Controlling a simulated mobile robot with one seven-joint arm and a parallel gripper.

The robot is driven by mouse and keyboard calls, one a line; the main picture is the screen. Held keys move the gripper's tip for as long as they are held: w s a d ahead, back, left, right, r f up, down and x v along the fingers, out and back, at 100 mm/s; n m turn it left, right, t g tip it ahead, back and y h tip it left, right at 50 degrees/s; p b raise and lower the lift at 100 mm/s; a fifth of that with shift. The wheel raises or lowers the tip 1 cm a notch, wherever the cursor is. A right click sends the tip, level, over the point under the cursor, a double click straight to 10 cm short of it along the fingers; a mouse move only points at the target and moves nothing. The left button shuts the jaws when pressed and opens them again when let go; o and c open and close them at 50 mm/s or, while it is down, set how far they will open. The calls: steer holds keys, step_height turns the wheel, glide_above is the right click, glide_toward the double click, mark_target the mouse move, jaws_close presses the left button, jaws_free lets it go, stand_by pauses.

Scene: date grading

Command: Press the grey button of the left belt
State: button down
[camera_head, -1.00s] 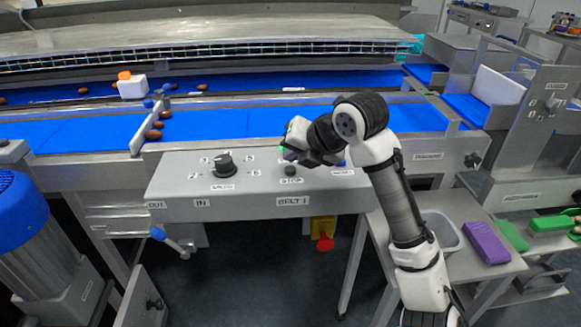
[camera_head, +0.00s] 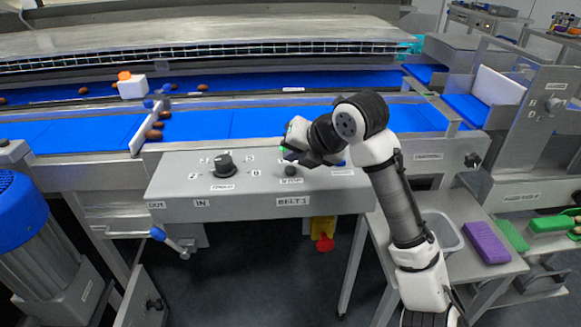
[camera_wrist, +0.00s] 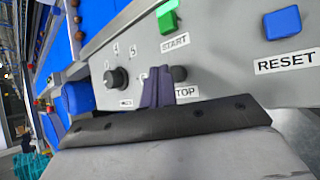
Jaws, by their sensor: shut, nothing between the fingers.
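The small dark grey button (camera_head: 291,171) labelled STOP is on the sloped top of the grey control panel (camera_head: 250,206) marked BELT 1. It also shows in the wrist view (camera_wrist: 179,73), just right of my fingertips and partly behind them. My gripper (camera_head: 293,158) is shut and empty, pointing at the panel just beyond the button in the head view. In the wrist view the shut fingers (camera_wrist: 158,87) stand between the button and the speed dial. Whether the fingertips touch the panel or the button, I cannot tell.
A black speed dial (camera_head: 224,165) stands left on the panel. A green START button (camera_wrist: 166,17) and a blue RESET button (camera_wrist: 282,22) are close by. A red emergency knob (camera_head: 325,242) hangs under the panel. The blue belt (camera_head: 205,124) runs behind it.

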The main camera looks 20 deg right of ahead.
mark_target(293, 170)
steer(key=shift+f, duration=0.1)
steer(key=shift+f+b, duration=0.35)
steer(key=shift+b, duration=0.2)
steer(key=shift+f+b, duration=0.45)
steer(key=shift+f, duration=0.05)
stand_by(0.6)
steer(key=shift+r, duration=0.2)
steer(key=shift+r+p, duration=0.5)
steer(key=shift+r, duration=0.2)
steer(key=shift+r, duration=0.1)
steer(key=shift+r+p, duration=1.7)
steer(key=shift+r, duration=0.8)
steer(key=shift+f, duration=0.1)
